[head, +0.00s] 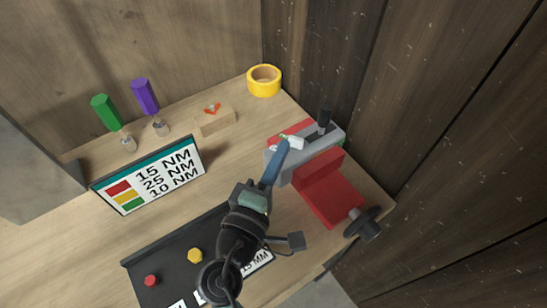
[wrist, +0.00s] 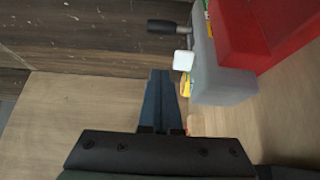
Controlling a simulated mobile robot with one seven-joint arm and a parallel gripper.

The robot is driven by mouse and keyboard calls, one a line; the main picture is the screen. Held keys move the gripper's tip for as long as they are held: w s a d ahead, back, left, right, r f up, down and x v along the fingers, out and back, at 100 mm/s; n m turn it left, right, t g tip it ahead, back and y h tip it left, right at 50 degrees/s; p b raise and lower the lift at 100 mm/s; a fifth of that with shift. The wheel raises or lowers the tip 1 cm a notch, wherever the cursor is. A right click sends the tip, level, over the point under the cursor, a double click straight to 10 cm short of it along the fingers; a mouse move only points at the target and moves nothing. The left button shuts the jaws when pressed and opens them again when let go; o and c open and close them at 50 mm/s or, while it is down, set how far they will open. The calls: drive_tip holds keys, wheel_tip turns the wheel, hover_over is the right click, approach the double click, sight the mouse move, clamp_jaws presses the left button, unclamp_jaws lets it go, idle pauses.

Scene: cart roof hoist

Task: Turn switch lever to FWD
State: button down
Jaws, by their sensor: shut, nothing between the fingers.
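A grey switch box (head: 310,146) stands near the table's right side, with red and green patches on top. A black-handled lever (head: 324,120) sticks up from its far part and also shows in the wrist view (wrist: 168,26). A white tab (head: 296,142) sits at the box's near left part, and in the wrist view (wrist: 183,61) it is just right of the fingertips. No FWD lettering is readable. My gripper (head: 281,150) is shut and empty, its blue fingers close to the white tab; touching or apart I cannot tell. The fingertips (wrist: 160,74) are apart from the black handle in the picture.
A red block (head: 327,188) with a black knob (head: 364,223) adjoins the box. A torque sign (head: 150,178), a yellow tape roll (head: 264,80), green (head: 106,112) and purple (head: 145,97) pieces and a black tray (head: 170,262) stand left. Wooden walls rise behind and right.

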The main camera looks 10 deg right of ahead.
sight(308, 145)
drive_tip(key=p+x, duration=0.1)
drive_tip(key=x, duration=0.4)
drive_tip(key=shift+w+d+r, duration=0.15)
drive_tip(key=shift+d, duration=0.25)
drive_tip(key=shift+w+d+p, duration=0.1)
drive_tip(key=shift+d+p, duration=0.3)
drive_tip(key=shift+d, duration=0.65)
drive_tip(key=shift+w+d, duration=0.1)
drive_tip(key=shift+d, duration=0.45)
drive_tip(key=shift+p, duration=0.4)
drive_tip(key=shift+d+r+p, duration=0.1)
drive_tip(key=shift+r+p, duration=0.05)
drive_tip(key=shift+p, duration=0.2)
drive_tip(key=shift+d+p, duration=0.1)
drive_tip(key=shift+p, duration=0.25)
